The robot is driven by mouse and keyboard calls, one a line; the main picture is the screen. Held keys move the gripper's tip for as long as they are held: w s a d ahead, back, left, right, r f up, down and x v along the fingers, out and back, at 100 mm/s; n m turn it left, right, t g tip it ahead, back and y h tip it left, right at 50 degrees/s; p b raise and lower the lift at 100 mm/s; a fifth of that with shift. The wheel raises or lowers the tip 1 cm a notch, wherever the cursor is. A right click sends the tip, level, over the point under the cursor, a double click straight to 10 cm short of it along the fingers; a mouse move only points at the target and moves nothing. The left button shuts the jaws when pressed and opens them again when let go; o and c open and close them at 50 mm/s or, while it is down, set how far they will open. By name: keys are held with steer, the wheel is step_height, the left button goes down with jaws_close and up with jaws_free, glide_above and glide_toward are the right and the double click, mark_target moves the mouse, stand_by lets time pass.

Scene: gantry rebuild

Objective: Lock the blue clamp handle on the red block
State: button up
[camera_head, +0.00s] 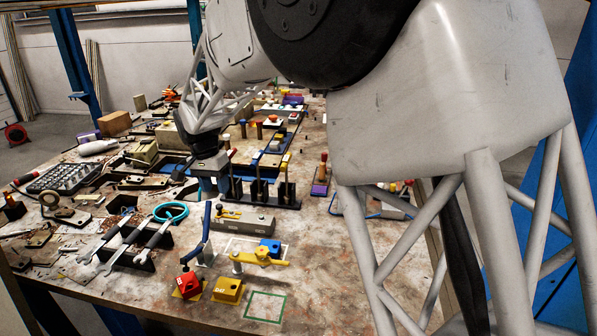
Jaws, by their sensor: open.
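The blue clamp handle (206,222) stands up near the front middle of the table, tilted, with its upper end raised. Its lower end reaches down toward the red block (189,285), which sits on a yellow plate near the table's front edge. I cannot tell whether the clamp touches the block. My gripper (209,187) hangs at the end of my arm, behind and above the blue handle in the picture, apart from it. It is open; its fingertips are small and hard to make out, and I see nothing held.
A yellow block (229,291) stands right of the red block, beside a green square outline (265,307). A yellow clamp (259,257) and blue block lie behind. Wrenches on a black rack (135,250) are to the left. A black post rack (262,194) stands near my gripper.

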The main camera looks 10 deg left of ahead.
steer(key=s+d+r, duration=0.1)
steer(key=d+r, duration=0.3)
steer(key=d, duration=0.7)
steer(key=s+d+r, duration=0.1)
steer(key=d+r, duration=0.3)
steer(key=d, duration=0.8)
steer(key=shift+d+n+t+y, duration=0.2)
steer(key=shift+n+t+y, duration=0.1)
steer(key=shift+n, duration=0.1)
steer(key=shift+s+a, duration=0.1)
steer(key=n+t+y, duration=0.2)
steer(key=t+y, duration=0.1)
steer(key=t, duration=0.1)
glide_above(207, 209)
steer(key=s+d, duration=0.1)
steer(key=s, duration=0.1)
step_height(207, 209, down, 9)
steer(key=shift+s+f, duration=0.15)
steer(key=shift+s, duration=0.05)
steer(key=shift+x, duration=3.85)
